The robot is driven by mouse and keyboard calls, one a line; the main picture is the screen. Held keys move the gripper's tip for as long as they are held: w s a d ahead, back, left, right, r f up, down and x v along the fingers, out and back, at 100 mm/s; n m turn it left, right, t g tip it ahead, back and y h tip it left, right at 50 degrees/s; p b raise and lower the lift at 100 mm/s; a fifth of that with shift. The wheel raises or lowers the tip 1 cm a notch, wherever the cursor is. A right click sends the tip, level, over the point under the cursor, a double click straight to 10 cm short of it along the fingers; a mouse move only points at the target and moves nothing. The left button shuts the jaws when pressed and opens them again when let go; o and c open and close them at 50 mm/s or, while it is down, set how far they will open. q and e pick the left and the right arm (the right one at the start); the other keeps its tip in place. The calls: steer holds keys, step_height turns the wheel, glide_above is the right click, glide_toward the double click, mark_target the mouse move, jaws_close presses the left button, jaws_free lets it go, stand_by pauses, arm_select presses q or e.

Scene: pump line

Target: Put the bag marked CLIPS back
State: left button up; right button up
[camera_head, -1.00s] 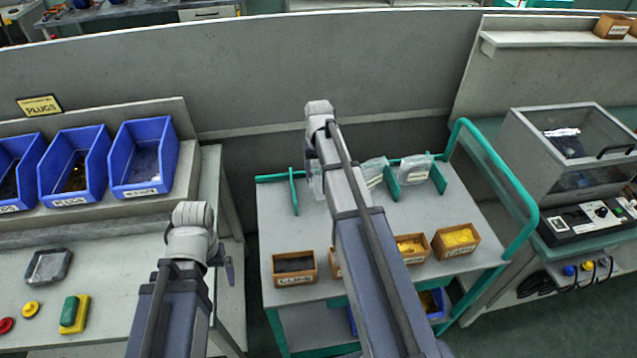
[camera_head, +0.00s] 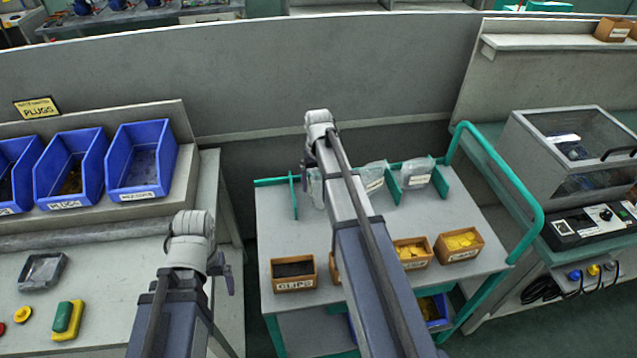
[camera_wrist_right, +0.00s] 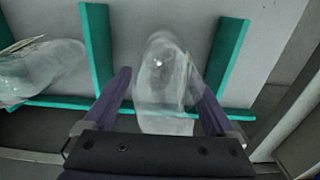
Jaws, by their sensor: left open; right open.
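A clear bag (camera_wrist_right: 163,85) lies between two green dividers in the right wrist view, its marking unreadable. In the head view it is partly hidden behind my right arm (camera_head: 315,188). My right gripper (camera_wrist_right: 165,88) is open, one finger on each side of this bag; I cannot tell whether they touch it. Two more clear bags with pale labels, a middle one (camera_head: 373,177) and a right one (camera_head: 417,173), lie in the neighbouring slots. A wooden bin labelled CLIPS (camera_head: 294,285) with dark contents stands at the cart's front left. My left gripper (camera_head: 229,280) is open and empty beside the left bench.
The cart (camera_head: 275,225) has a green rail (camera_head: 495,175) on its right. Wooden bins with yellow contents, one at the right (camera_head: 459,254), stand along its front. Blue bins (camera_head: 145,192), a grey dish (camera_head: 38,285) and a yellow-green block (camera_head: 66,330) are on the left bench.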

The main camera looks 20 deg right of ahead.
steer(key=shift+r, duration=0.1)
step_height(320, 180, up, 12)
steer(key=p, duration=1.2)
steer(key=shift+r, duration=0.1)
step_height(320, 180, down, 12)
steer(key=b, duration=1.2)
